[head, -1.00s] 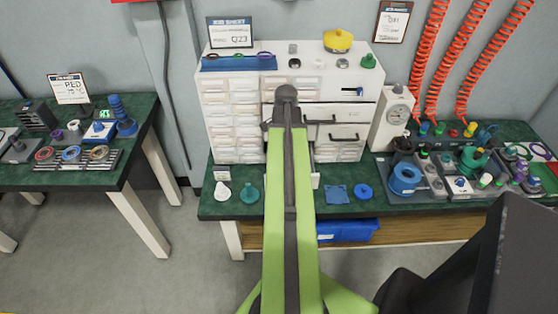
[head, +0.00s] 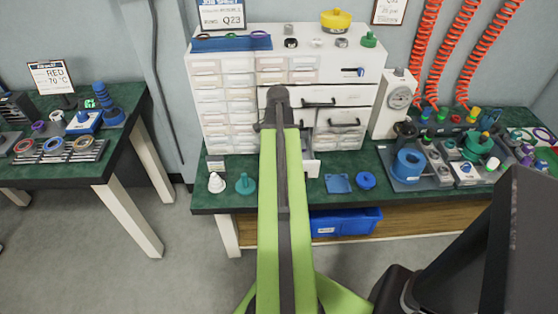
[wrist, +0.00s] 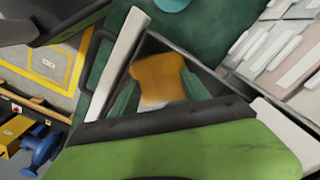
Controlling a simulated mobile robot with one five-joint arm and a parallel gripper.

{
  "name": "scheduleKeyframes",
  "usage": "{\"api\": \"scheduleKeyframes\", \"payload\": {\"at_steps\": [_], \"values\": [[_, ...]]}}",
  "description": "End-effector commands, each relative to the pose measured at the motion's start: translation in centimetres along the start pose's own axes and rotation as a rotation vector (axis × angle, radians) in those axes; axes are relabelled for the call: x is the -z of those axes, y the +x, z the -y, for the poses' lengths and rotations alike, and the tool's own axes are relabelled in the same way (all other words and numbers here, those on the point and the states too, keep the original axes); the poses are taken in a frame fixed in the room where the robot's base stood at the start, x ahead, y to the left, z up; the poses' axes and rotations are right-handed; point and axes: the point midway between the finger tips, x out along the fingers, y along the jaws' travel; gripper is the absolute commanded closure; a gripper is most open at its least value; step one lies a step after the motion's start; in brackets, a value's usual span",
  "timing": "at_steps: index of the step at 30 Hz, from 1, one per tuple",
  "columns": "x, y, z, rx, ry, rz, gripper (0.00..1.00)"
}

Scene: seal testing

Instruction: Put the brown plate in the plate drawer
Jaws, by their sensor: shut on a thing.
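The brown plate (wrist: 156,72) shows orange-brown in the wrist view, between the two green fingers of my gripper (wrist: 160,90). My gripper is shut on it. The plate is over or inside an open drawer (wrist: 126,48) with a white front and a dark handle; I cannot tell whether it touches the drawer floor. In the head view my green arm hides the gripper and the plate. Only part of the open drawer (head: 311,168) shows there, right of the arm, low on the white cabinet (head: 225,65).
A blue square plate (head: 338,183) and a blue round part (head: 366,180) lie on the green bench right of the drawer. A white part (head: 216,183) and a teal part (head: 245,184) stand left of the arm. A gauge unit (head: 399,98) stands right of the cabinet.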

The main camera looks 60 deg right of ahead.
Motion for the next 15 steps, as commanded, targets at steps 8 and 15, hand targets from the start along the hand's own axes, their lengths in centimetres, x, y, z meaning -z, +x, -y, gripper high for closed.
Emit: {"api": "scheduleKeyframes", "payload": {"at_steps": [8, 15], "values": [[0.03, 1.91, -0.03, 0.0, 0.001, 0.0, 1.0], [0.05, 2.24, -0.05, 0.0, 0.001, 0.0, 0.42]]}}
